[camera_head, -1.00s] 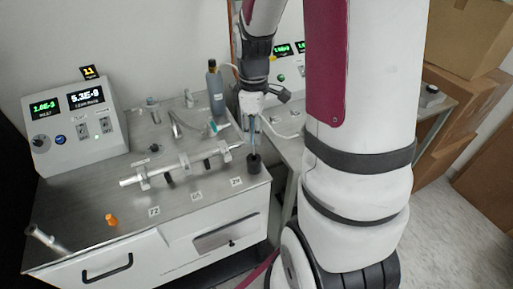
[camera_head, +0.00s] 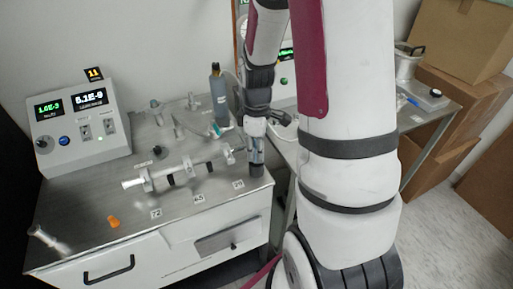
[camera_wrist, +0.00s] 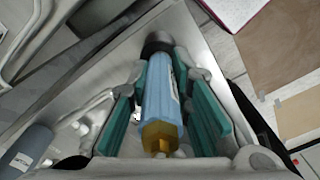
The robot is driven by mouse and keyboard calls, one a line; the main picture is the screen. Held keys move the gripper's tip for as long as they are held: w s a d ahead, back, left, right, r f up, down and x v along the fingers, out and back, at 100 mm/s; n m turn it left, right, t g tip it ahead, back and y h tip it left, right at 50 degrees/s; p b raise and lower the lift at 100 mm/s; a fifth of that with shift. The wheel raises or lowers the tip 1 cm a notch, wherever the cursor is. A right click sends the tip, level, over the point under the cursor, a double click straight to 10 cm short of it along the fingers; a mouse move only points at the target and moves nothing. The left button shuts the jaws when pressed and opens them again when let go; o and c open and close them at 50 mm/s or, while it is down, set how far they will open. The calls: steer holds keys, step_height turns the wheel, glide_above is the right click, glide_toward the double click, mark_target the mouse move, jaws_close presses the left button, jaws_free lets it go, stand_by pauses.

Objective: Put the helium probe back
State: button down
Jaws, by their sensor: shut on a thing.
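The helium probe (camera_wrist: 160,108) has a pale blue body with a brass end facing the camera in the wrist view. My gripper (camera_wrist: 165,85) is shut on it, with teal finger pads along both sides. The probe's far end meets a dark round holder (camera_wrist: 158,42). In the head view, my gripper (camera_head: 256,150) points down at the bench's front right corner, directly over the dark holder (camera_head: 256,171). The probe looks upright and its lower end reaches the holder's mouth. How deep it sits inside cannot be told.
A pipe assembly (camera_head: 175,174) lies on the bench (camera_head: 85,205) left of my gripper. A grey bottle (camera_head: 218,98) with a hose stands behind. A display console (camera_head: 80,125) is at the back left. An orange part (camera_head: 113,221) lies at the front left.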

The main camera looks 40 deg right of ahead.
steer(key=shift+f, duration=0.15)
steer(key=c, duration=1.5)
jaws_free()
steer(key=shift+o, duration=0.2)
step_height(320, 180, up, 12)
steer(key=shift+r, duration=0.1)
steer(key=shift+a+r, duration=0.2)
steer(key=shift+r, duration=0.4)
steer(key=s+a+r+m+t, duration=0.2)
steer(key=s+a+r+m, duration=0.2)
steer(key=s+a+r, duration=0.2)
steer(key=s+a+r+m+t, duration=0.3)
steer(key=s+a+r, duration=0.3)
steer(key=a, duration=0.3)
steer(key=shift+a+m, duration=0.35)
steer(key=shift+m, duration=0.05)
